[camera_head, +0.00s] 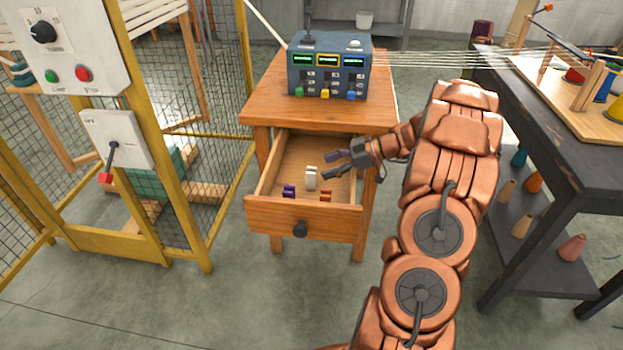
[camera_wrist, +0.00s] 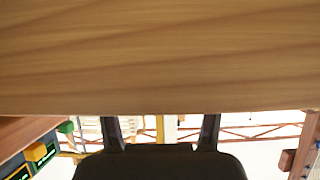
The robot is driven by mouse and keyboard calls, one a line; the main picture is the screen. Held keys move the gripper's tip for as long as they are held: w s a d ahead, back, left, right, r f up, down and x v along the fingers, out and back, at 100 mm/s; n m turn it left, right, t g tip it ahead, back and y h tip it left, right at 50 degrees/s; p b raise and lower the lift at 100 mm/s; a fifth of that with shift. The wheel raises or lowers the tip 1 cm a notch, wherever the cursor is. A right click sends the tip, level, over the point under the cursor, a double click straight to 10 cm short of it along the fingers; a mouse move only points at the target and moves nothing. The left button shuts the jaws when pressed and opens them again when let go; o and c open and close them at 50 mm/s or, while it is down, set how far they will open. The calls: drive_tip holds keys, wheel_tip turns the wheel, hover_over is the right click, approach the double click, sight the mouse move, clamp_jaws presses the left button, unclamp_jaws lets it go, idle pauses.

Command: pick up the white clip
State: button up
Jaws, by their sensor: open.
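The white clip (camera_head: 311,178) stands in the open wooden drawer (camera_head: 304,219), between a purple clip (camera_head: 289,190) on its left and an orange clip (camera_head: 326,195) on its right. My gripper (camera_head: 329,166) is open and empty, reaching in from the right over the drawer, just above and behind the white clip in the picture. I cannot tell how high it is above the drawer floor. In the wrist view, the two fingers (camera_wrist: 161,132) show apart below a wide wooden surface (camera_wrist: 160,60); no clip is seen there.
The drawer belongs to a wooden table (camera_head: 270,105) bearing a blue control box (camera_head: 329,70) with coloured buttons. A yellow mesh cage (camera_head: 215,130) stands at the left. A dark bench (camera_head: 565,150) with cones on its lower shelf is at the right. The floor in front is clear.

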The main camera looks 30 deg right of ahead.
sight(315, 171)
drive_tip(key=shift+x, duration=2.55)
drive_tip(key=c, duration=1)
